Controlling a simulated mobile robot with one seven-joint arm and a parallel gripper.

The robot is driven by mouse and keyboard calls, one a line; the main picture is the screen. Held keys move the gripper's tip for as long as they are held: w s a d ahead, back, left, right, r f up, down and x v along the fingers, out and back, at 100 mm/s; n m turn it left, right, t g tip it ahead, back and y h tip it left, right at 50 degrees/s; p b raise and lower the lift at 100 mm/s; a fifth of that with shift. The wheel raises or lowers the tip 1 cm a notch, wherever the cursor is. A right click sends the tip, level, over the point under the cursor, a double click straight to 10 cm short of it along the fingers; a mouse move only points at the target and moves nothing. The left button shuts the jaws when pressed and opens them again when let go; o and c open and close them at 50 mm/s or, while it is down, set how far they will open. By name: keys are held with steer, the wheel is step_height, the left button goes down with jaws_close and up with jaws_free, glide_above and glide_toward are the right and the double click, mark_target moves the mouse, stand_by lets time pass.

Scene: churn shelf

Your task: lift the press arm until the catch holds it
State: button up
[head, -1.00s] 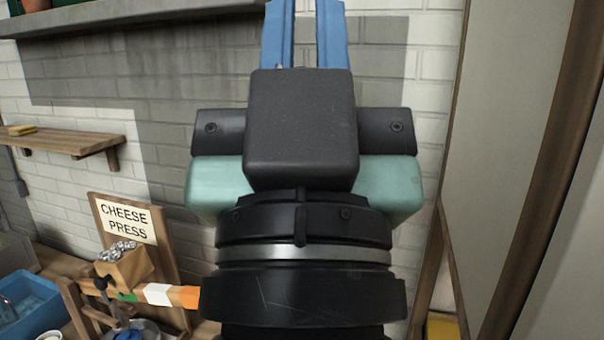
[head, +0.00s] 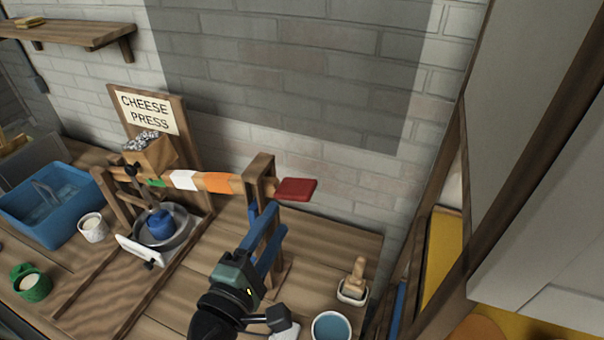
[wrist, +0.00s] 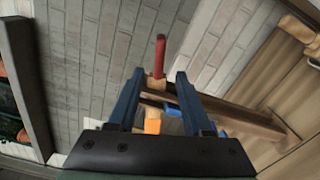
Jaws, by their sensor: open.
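The press arm is a wooden beam with green, white and orange bands (head: 215,182) and a red end grip (head: 296,190). It lies roughly level, passing through an upright wooden post (head: 260,173). My gripper (head: 264,212) has blue fingers and is open and empty, just below the beam near the post and red grip. In the wrist view the red grip (wrist: 159,57) shows between the fingertips (wrist: 160,74), with the orange band (wrist: 153,126) lower between the fingers. I cannot tell whether a finger touches the beam. The catch cannot be made out clearly.
The signboard (head: 146,112) reads CHEESE PRESS. A weight box (head: 150,155) hangs on the beam's left end above a pan (head: 165,228). A blue tub (head: 45,215) stands left; a brush in a dish (head: 354,283) and a blue-filled bowl (head: 332,327) stand right.

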mark_target(301, 179)
steer(key=p+x, duration=0.3)
steer(key=x, duration=0.9)
steer(key=shift+w+d, duration=0.15)
jaws_close()
stand_by(1.0)
